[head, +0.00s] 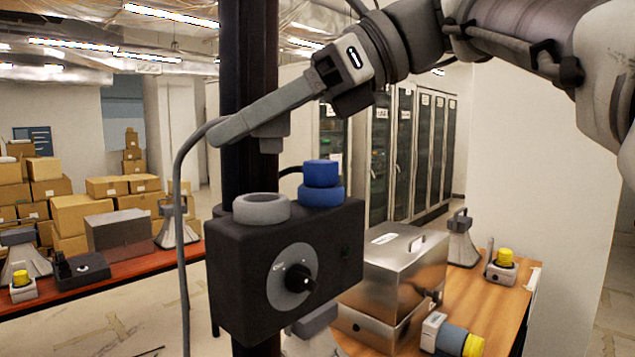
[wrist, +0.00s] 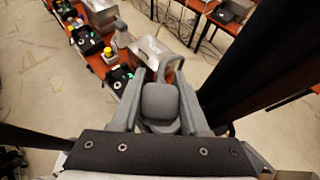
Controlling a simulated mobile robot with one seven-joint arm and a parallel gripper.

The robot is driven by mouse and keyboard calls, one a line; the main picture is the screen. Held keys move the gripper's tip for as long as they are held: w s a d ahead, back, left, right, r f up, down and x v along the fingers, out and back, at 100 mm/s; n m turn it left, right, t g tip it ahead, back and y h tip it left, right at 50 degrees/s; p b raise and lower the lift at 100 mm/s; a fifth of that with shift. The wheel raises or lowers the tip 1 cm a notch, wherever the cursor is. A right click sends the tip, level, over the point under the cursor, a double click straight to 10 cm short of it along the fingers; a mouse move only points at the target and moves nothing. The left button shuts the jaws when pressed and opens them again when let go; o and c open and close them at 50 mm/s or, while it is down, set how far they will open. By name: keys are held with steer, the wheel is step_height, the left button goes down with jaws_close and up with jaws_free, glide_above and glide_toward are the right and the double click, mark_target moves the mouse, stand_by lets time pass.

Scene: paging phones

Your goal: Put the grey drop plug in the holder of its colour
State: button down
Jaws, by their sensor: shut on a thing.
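My gripper (head: 224,131) reaches in from the upper right and is shut on the grey drop plug (head: 271,143). The plug's grey body (wrist: 160,100) sits between the two fingers in the wrist view, with its cord curving away beyond them. In the head view the lower part of the plug hangs beneath the fingers. It is above the grey ring holder (head: 262,208), with a clear gap between them. The grey holder looks empty. The blue holder (head: 321,194) beside it has a blue plug (head: 321,172) in it.
Both holders are on top of a black box (head: 225,270) with a dial, in front of a dark post (head: 250,60). A grey cord (head: 181,230) hangs down left of the box. A metal case (head: 395,265) stands on a wooden table behind.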

mark_target(235, 198)
steer(key=shift+w+a+f, duration=0.6)
steer(key=shift+w+a, duration=0.1)
steer(key=shift+a, duration=0.05)
steer(key=shift+w+a+f, duration=0.1)
steer(key=shift+f, duration=0.15)
steer(key=shift+f+b, duration=0.4)
steer(key=shift+f, duration=1.4)
steer(key=shift+f, duration=0.1)
steer(key=shift+f, duration=0.25)
steer(key=shift+c, duration=2.1)
jaws_free()
steer(key=shift+r, duration=0.1)
steer(key=shift+r, duration=0.3)
steer(key=p+v, duration=0.1)
steer(key=v, duration=1.1)
